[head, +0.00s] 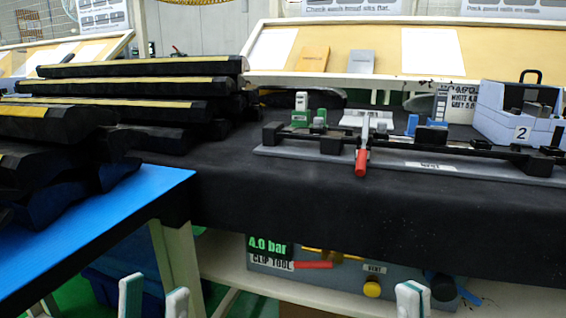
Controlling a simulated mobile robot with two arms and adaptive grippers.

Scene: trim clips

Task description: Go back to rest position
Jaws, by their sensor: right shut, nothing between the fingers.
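My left gripper (154,291) shows at the bottom edge, left of centre. Its two pale fingertips stand apart with nothing between them. My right gripper (413,289) shows at the bottom edge, right of centre. Its fingertips are together and hold nothing. Both grippers are low in front of the bench, away from the parts on it. The rest of both arms is out of the picture.
A black-covered bench (300,200) carries a grey fixture (400,163) with a red-handled clamp (361,162). A box marked 2 (495,124) stands at right. A lower shelf (245,280) holds a clip-tool panel (345,277).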

